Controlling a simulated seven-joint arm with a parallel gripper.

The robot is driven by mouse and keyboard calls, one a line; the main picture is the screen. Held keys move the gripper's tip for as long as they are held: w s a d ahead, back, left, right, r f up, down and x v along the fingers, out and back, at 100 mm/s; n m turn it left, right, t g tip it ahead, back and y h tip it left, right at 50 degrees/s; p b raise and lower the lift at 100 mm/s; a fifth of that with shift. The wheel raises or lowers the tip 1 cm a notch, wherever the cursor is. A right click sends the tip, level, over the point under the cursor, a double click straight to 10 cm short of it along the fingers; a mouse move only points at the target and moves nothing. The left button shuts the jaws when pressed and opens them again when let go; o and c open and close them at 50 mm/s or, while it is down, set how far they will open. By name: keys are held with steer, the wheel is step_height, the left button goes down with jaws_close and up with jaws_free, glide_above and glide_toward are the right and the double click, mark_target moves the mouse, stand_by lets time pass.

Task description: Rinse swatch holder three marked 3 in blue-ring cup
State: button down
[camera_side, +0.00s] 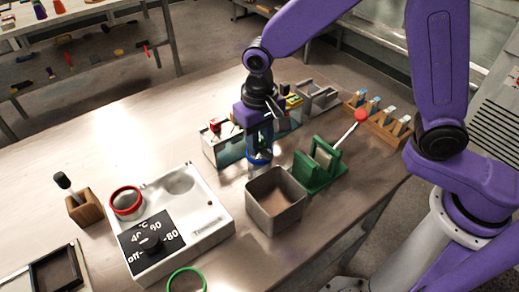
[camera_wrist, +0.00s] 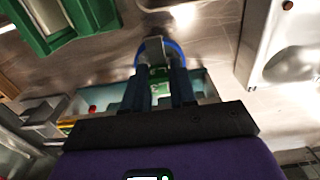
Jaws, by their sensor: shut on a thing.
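My gripper (camera_side: 259,143) points down over the blue-ring cup (camera_side: 258,158), in the middle of the table. In the wrist view my gripper (camera_wrist: 162,75) is shut on a swatch holder (camera_wrist: 159,88), a green piece with a pale mark too small to read surely. The blue-ring cup (camera_wrist: 172,48) shows just beyond the fingertips, partly hidden by them. The holder's lower end is hidden, so I cannot tell how far it is inside the cup.
A long rack (camera_side: 221,150) with coloured pieces stands behind the cup. A grey bin (camera_side: 274,203) and green stand (camera_side: 310,180) are at its right front. The white heater (camera_side: 205,222) is at left, with the red-ring cup (camera_side: 126,203). The left back table is clear.

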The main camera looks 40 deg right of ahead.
steer(key=shift+r, duration=0.15)
steer(key=shift+f, duration=0.4)
stand_by(0.9)
steer(key=shift+r, duration=0.45)
steer(key=shift+r, duration=3.05)
steer(key=shift+r, duration=0.15)
stand_by(0.7)
steer(key=shift+r, duration=1.35)
